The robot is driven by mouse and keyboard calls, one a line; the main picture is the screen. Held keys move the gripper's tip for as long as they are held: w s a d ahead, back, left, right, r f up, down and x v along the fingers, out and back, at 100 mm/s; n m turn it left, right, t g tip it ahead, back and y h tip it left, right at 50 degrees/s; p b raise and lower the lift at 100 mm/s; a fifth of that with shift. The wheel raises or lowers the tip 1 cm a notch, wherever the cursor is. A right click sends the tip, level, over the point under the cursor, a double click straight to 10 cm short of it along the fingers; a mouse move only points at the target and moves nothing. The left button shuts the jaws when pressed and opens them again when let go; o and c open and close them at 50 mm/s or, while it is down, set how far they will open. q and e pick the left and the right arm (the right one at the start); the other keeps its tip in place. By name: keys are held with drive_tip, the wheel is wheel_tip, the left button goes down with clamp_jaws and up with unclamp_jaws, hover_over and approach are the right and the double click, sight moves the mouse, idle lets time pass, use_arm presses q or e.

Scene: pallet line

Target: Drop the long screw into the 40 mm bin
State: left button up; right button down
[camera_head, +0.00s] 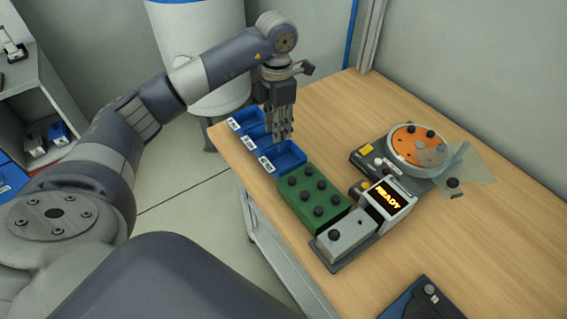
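Several small blue bins with white labels stand in a row at the table's left edge: a far one (238,125), a middle one and a near one (292,161). The label print is too small to read, so I cannot tell which is the 40 mm bin. My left gripper (282,140) points down over the row, above the near and middle bins. Its fingers look close together; whether they hold a screw does not show. A green block (301,211) with several black round-headed pieces upright in it stands just in front of the near bin. My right gripper is out of view.
A device with a lit READY display (388,198) and an orange-grey disc (407,147) stands right of the green block. A grey block (345,247) with a black knob is in front. A dark blue item (408,306) lies at the bottom. The table's right side is clear.

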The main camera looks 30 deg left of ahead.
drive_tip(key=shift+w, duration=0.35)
use_arm(q)
drive_tip(key=shift+r, duration=0.2)
wheel_tip(320, 180, up, 12)
drive_tip(key=shift+f, duration=0.2)
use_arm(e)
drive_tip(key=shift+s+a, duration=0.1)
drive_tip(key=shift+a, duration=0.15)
use_arm(q)
drive_tip(key=shift+f, duration=0.1)
